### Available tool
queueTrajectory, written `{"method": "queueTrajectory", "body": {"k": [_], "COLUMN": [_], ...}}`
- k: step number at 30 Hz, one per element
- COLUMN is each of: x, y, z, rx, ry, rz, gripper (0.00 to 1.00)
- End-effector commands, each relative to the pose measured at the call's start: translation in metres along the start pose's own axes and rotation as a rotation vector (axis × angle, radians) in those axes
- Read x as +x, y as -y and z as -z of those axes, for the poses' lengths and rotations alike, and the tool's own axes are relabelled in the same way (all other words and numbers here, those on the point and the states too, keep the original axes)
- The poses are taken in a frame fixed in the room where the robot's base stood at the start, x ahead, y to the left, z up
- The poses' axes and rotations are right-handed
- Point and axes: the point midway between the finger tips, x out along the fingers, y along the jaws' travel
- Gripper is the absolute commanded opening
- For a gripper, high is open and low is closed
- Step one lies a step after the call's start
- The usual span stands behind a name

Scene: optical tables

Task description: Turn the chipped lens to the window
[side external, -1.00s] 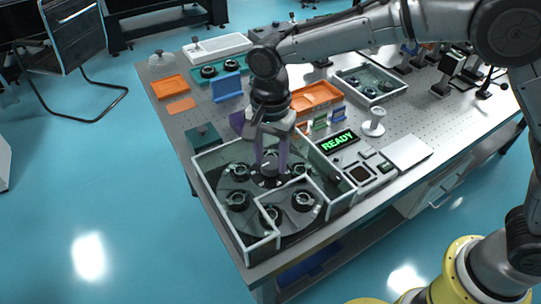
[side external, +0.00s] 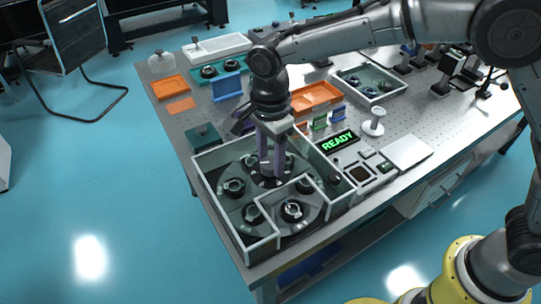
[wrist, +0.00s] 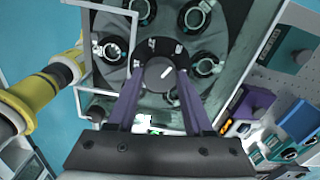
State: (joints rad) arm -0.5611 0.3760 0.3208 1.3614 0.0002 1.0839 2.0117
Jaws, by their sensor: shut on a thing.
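A round dark carousel (side external: 272,207) carries several lenses in black ring mounts. It sits inside a clear-walled enclosure with a pale frame. My gripper (side external: 270,172) points down at the carousel's middle. In the wrist view its purple fingers are shut on the grey central knob (wrist: 160,74), which bears a white mark. The window (side external: 268,206) is the pale-framed notch at the enclosure's front corner. One lens (side external: 291,211) lies within it, and this lens also shows inside the frame in the wrist view (wrist: 112,50). I cannot make out a chip on any lens.
A green READY display (side external: 338,141) and a control panel (side external: 361,174) stand right of the enclosure. Behind are an orange tray (side external: 316,97), a blue holder (side external: 227,88) and a grey tray of parts (side external: 369,85).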

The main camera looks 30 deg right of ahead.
Motion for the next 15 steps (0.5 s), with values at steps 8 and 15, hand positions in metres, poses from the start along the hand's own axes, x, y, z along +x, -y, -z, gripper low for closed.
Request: {"method": "queueTrajectory", "body": {"k": [8,15], "x": [-0.0031,-0.0031], "y": [0.0012,0.0012], "z": [0.0002,0.0002], "rx": [0.046,0.055], "ry": [0.001,0.001], "rz": [0.007,0.007], "gripper": [0.00,0.00]}}
